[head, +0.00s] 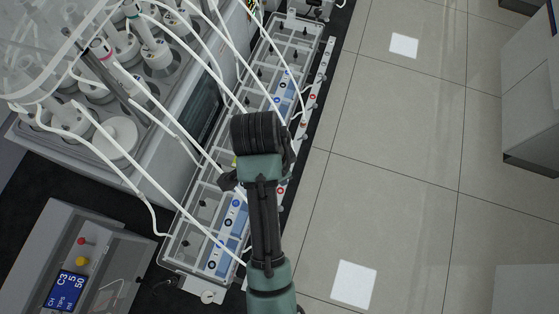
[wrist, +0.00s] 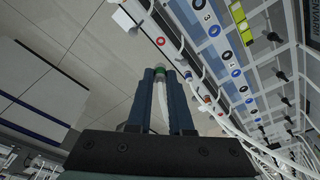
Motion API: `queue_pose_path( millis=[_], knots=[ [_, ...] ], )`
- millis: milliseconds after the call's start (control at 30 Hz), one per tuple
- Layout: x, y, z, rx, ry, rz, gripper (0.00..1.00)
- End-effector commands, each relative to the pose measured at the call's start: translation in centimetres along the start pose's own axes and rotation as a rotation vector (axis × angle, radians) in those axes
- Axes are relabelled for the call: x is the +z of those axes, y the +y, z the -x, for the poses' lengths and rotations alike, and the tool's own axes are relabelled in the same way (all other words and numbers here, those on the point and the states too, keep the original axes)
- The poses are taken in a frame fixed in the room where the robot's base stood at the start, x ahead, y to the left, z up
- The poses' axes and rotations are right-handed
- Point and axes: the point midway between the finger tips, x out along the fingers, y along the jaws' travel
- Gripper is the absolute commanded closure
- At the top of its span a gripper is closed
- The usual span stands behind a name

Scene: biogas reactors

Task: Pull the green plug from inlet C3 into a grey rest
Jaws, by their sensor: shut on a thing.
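My gripper (wrist: 161,75) points away from the wrist camera, its two blue fingers shut on the green plug (wrist: 160,71). A white tube (wrist: 161,98) runs from the plug back between the fingers. In the wrist view the plug shows beside a row of ringed inlets (wrist: 188,75); I cannot tell if it is still seated or which inlet is C3. In the head view my arm covers most of the gripper and the plug, above the clear-lidded reactor row (head: 200,200). No grey rest can be made out clearly.
White tubes (head: 178,140) arch over the reactor row from the vessel bath (head: 125,125) at upper left. A control box (head: 75,265) with a blue display stands at lower left. Open tiled floor (head: 390,150) lies to the right.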

Motion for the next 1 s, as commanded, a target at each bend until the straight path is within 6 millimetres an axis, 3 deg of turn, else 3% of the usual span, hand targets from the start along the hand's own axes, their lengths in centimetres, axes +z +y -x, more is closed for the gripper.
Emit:
queue_pose_path(
  millis=[1000],
  knots=[
    [-0.3,0.0,2.3,0.001,0.0,0.0,1.0]
  ],
)
